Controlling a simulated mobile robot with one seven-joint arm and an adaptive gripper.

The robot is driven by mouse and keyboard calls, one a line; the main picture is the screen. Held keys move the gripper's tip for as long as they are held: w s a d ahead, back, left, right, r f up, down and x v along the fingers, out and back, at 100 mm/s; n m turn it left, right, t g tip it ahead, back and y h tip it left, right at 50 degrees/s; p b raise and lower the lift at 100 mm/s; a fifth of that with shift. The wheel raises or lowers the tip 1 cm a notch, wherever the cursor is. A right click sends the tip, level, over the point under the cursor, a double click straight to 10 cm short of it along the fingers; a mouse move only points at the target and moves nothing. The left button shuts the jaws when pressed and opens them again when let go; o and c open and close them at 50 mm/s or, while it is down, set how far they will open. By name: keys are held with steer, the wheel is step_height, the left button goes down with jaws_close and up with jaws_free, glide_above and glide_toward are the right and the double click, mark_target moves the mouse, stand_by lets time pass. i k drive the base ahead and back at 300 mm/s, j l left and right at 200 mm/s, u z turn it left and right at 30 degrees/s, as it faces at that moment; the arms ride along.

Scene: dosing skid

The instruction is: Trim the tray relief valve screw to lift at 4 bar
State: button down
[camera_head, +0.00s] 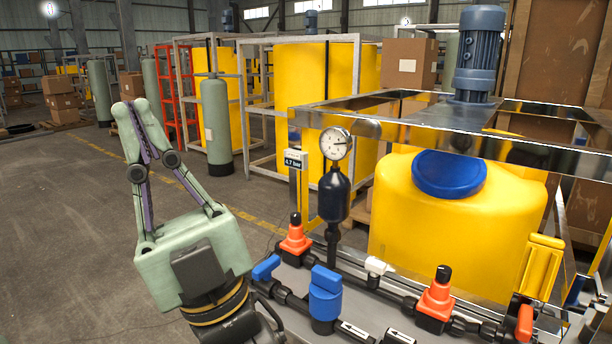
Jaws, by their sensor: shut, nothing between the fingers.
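My gripper (137,118) is at the left of the view, raised, with its two pale green fingers together at the tips and nothing between them. It is apart from the pipework. Two orange valve bodies with black upright tops stand on the skid tray: one left of centre (295,240), one at the right (436,301). No label shows which is the tray relief valve, and I cannot make out an adjusting screw. A round dial gauge (335,143) stands above a dark bulb-shaped vessel (334,195). A small display (293,161) beside it reads 4.7 bar.
A blue valve (325,296) and a blue handle (266,267) stand near the front of the pipework. A yellow tank (460,225) with a blue lid sits behind, under a metal frame (440,126) bearing a motor (478,52). Open floor (65,230) lies to the left.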

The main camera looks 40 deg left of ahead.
mark_target(296, 217)
steer(key=j+u, duration=0.1)
steer(key=u, duration=0.25)
steer(key=j+u, duration=0.1)
steer(key=u, duration=0.25)
steer(key=j+u, duration=0.15)
steer(key=u, duration=0.2)
